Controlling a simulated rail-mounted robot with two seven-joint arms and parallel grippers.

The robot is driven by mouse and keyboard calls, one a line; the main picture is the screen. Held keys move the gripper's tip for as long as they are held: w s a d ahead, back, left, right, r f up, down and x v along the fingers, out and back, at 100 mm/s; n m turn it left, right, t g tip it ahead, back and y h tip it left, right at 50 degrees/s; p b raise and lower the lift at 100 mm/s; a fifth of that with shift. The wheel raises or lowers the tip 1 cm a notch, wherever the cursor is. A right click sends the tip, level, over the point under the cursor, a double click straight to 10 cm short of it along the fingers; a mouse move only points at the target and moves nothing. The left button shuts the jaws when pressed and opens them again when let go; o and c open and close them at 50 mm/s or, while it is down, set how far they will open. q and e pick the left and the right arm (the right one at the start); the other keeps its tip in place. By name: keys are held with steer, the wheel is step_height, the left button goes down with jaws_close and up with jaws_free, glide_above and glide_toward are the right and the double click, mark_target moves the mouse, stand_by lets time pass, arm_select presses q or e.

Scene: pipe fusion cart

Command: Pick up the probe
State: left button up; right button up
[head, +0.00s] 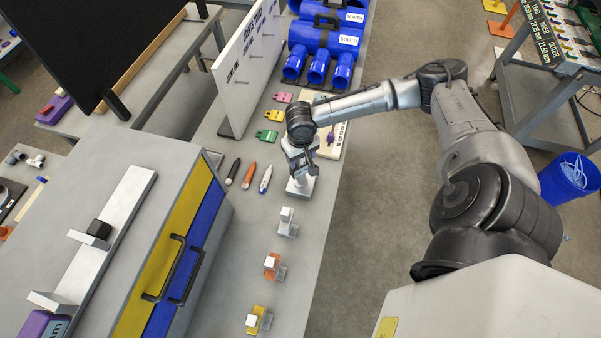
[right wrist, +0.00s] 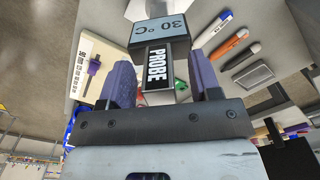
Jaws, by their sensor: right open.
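The probe (right wrist: 158,68) shows in the right wrist view as a dark handle lettered PROBE, with a grey-blue display reading 30 °C at its far end. My right gripper (right wrist: 161,75) is open, with one purple finger on each side of the handle. Small gaps seem to show beside the handle; I cannot tell if either finger touches it. In the head view my right gripper (head: 298,161) points down over a pale stand (head: 300,187) on the bench and mostly hides the probe. My left gripper is not in view.
Black, orange and white markers (head: 249,175) lie left of the stand. Pink, yellow and green lockout tags (head: 266,136) lie behind them. Small blocks on stands (head: 286,222) line the bench in front. A cabinet with yellow and blue drawers (head: 180,262) stands at left.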

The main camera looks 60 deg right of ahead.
steer(key=shift+f, duration=0.35)
jaws_close()
stand_by(0.3)
